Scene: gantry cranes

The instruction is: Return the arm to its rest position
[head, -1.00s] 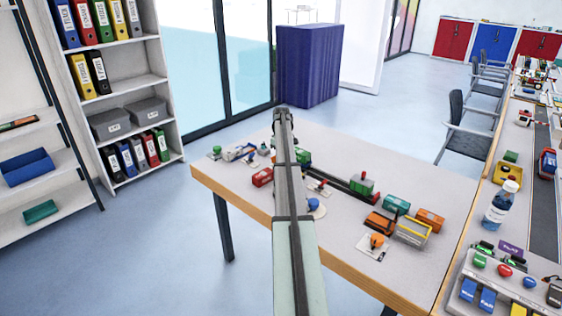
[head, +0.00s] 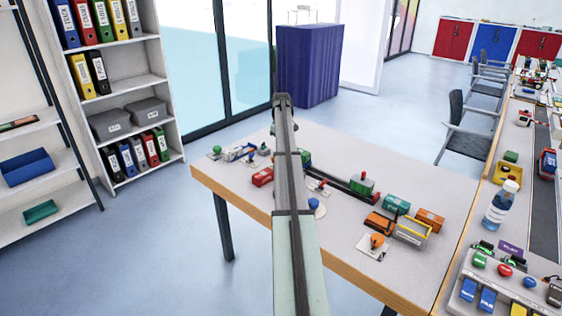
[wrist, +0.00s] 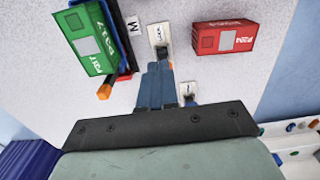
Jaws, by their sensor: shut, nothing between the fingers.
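My gripper (wrist: 155,82) shows in the wrist view with its fingers together and nothing between them, above the tabletop (wrist: 140,15). A small labelled card (wrist: 158,40) lies just beyond the fingertips. A green container (wrist: 88,40) is to the left and a red container (wrist: 223,37) to the right, both apart from the fingers. In the head view my arm rises up the middle of the picture, and my gripper is hidden there.
In the head view the table (head: 340,144) holds a red container (head: 262,177), a teal container (head: 396,204), an orange container (head: 430,219) and a yellow frame (head: 412,232). A bottle (head: 500,206) and a button panel (head: 500,284) are at the right. Shelves (head: 125,90) stand left.

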